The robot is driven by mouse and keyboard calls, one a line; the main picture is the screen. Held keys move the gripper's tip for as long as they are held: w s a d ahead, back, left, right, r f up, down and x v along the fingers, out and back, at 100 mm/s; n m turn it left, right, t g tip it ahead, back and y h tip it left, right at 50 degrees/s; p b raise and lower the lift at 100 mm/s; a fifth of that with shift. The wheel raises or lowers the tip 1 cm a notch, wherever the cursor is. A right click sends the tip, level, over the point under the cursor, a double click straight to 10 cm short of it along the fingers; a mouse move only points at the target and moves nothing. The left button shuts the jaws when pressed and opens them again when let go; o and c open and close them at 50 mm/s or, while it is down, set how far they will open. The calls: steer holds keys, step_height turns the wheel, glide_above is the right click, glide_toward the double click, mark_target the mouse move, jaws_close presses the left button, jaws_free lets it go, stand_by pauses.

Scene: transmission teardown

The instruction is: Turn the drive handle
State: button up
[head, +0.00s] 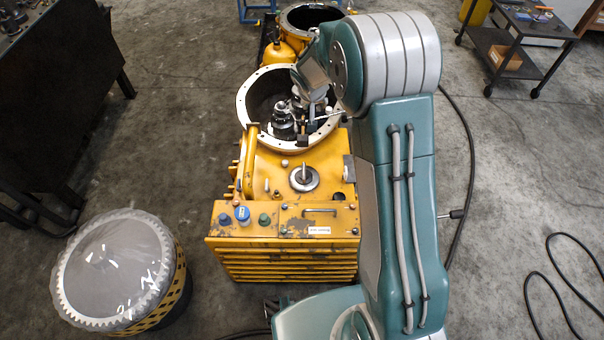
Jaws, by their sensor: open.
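The yellow transmission housing (269,205) stands in the middle, with its wide round opening (243,103) facing up. My gripper (305,132) is at the right part of this opening, below my arm's wrist. It is open, but its fingertips are small and hard to separate from the dark parts there. A dark and silver cylindrical part (283,124) stands in the opening beside it. A thin pale rod (333,116) runs to the right by my gripper. I cannot tell which part is the drive handle, or whether my gripper touches the rod.
A round silver cap (304,178) and a bar handle (320,210) are on the housing top. A wrapped gear drum (112,268) stands at lower left, a dark workbench (58,90) at upper left and a cart (510,42) at upper right. Cables (470,160) lie on the right floor.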

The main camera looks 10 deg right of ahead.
steer(key=w+f, duration=0.4)
steer(key=f, duration=1.1)
steer(key=y, duration=0.1)
glide_toward(304, 173)
steer(key=shift+g, duration=0.4)
steer(key=shift+w+x, duration=0.2)
steer(key=shift+x, duration=2.45)
steer(key=shift+w+x, duration=0.15)
steer(key=shift+x, duration=2.45)
steer(key=shift+r, duration=0.15)
jaws_close()
